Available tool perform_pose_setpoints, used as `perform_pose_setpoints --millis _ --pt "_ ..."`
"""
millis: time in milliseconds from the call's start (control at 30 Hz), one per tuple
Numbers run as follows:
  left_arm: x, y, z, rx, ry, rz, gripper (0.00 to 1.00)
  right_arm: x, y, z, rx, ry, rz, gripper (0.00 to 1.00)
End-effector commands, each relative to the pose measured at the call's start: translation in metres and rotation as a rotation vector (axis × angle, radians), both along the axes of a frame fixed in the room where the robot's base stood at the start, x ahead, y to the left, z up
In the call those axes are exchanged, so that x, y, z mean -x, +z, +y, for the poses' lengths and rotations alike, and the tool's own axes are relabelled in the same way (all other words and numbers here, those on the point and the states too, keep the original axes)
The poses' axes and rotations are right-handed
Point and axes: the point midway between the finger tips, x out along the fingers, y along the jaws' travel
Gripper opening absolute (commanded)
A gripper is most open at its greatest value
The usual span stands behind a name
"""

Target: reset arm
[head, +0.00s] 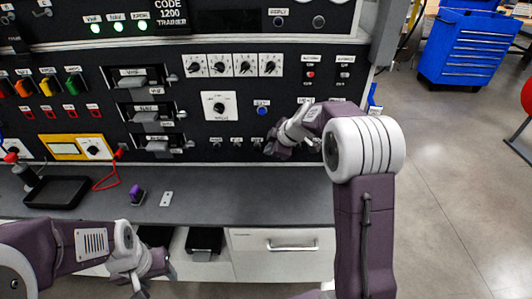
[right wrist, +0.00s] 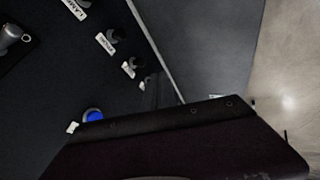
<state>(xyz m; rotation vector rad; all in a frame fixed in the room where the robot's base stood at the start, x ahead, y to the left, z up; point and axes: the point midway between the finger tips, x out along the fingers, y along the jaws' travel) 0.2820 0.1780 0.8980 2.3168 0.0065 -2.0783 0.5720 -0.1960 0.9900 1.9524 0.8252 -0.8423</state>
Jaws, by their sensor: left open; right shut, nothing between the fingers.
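My left gripper (head: 155,282) is at the bottom of the head view, in front of the desk's front edge, open and empty. My right gripper (head: 271,150) is at the black control panel, just below and right of a round blue button (head: 262,110). It is shut with nothing held. In the right wrist view the dark gripper body fills the lower part. The blue button (right wrist: 93,115) shows just beyond it. I cannot tell whether the right fingertips touch the panel.
The grey desk (head: 240,205) holds a black tray (head: 58,191), a purple item (head: 137,197) and a small light plate (head: 166,199). A white drawer (head: 283,262) is below. A blue tool cabinet (head: 466,48) stands at the back right. Open floor lies at right.

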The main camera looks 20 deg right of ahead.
Motion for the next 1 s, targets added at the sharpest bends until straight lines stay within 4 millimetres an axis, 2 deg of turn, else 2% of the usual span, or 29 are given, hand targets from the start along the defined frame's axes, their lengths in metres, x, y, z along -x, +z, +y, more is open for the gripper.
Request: perform_pose_setpoints --millis 467,533,600,667,767,800,867,1000 --pt "0.0 0.001 0.0 0.0 0.0 0.0 0.53 0.001 0.002 0.002 0.0 0.004 0.0 0.0" --pt "0.0 0.005 0.0 0.0 0.0 0.0 0.53 0.0 0.014 0.009 0.003 0.019 -0.016 0.0" --pt "0.0 0.012 0.0 0.0 0.0 0.0 0.53 0.005 0.038 0.024 0.008 0.047 -0.042 0.0" --pt "0.0 0.019 0.0 0.0 0.0 0.0 0.53 0.034 0.043 0.04 0.039 0.103 -0.013 0.0" --pt "0.0 0.026 0.0 0.0 0.0 0.0 0.53 0.097 0.026 0.052 0.043 0.064 0.117 0.0" --pt "0.0 0.028 0.0 0.0 0.0 0.0 0.53 0.122 0.016 0.052 0.03 0.005 0.18 0.0" --pt "0.0 0.031 0.0 0.0 0.0 0.0 0.53 0.158 0.003 0.051 0.009 -0.101 0.268 0.0" --pt "0.0 0.033 0.0 0.0 0.0 0.0 0.53 0.236 -0.031 0.037 -0.044 -0.434 0.457 0.0"
